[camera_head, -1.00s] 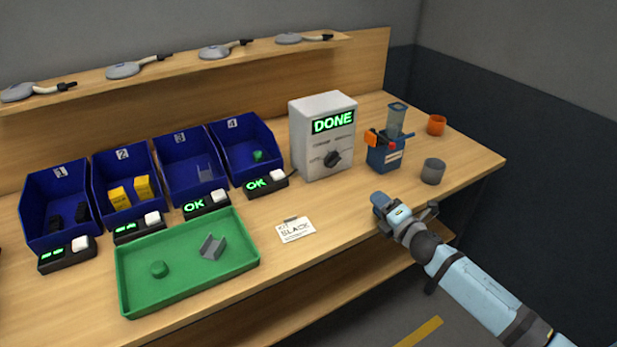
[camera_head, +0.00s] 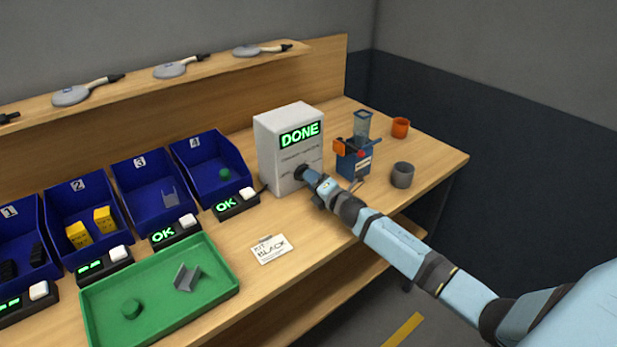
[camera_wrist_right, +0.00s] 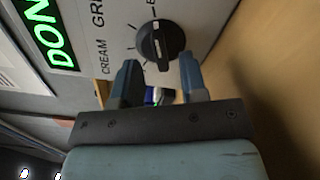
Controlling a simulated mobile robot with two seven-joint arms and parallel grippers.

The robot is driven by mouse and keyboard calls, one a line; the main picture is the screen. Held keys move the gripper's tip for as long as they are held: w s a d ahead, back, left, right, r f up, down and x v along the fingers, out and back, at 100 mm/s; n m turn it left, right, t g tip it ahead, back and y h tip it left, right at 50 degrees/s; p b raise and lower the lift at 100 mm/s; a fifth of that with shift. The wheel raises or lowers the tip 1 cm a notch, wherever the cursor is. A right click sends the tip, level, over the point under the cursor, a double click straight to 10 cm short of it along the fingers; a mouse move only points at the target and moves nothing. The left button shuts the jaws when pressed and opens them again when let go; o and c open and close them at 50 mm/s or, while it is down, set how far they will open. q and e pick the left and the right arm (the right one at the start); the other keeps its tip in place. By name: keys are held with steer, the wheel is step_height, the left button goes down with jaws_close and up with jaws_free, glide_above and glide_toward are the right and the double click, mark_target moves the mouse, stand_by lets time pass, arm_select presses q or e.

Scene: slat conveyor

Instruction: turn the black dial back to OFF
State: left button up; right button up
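The black dial (camera_head: 299,173) is on the front of the white box (camera_head: 275,165), whose screen reads DONE in green. It shows large in the right wrist view (camera_wrist_right: 160,40), round with a raised grip bar and a white line. Printed labels ring it, CREAM and GR... among them; I cannot tell for sure which one it points at. My right gripper (camera_head: 311,178) is in front of the dial and hides part of it. In the right wrist view its two fingers (camera_wrist_right: 158,66) are apart, with the dial just beyond and between their tips. My left gripper is not in view.
Right of the box stand a blue device (camera_head: 352,160) with a clear hopper, an orange cup (camera_head: 400,128) and a grey cup (camera_head: 402,175). Blue bins (camera_head: 207,168) and a green tray (camera_head: 222,290) are left. A card (camera_head: 270,249) lies in front.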

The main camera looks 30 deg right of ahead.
steer(key=shift+w+a, duration=0.1)
steer(key=shift+w, duration=1.05)
jaws_close()
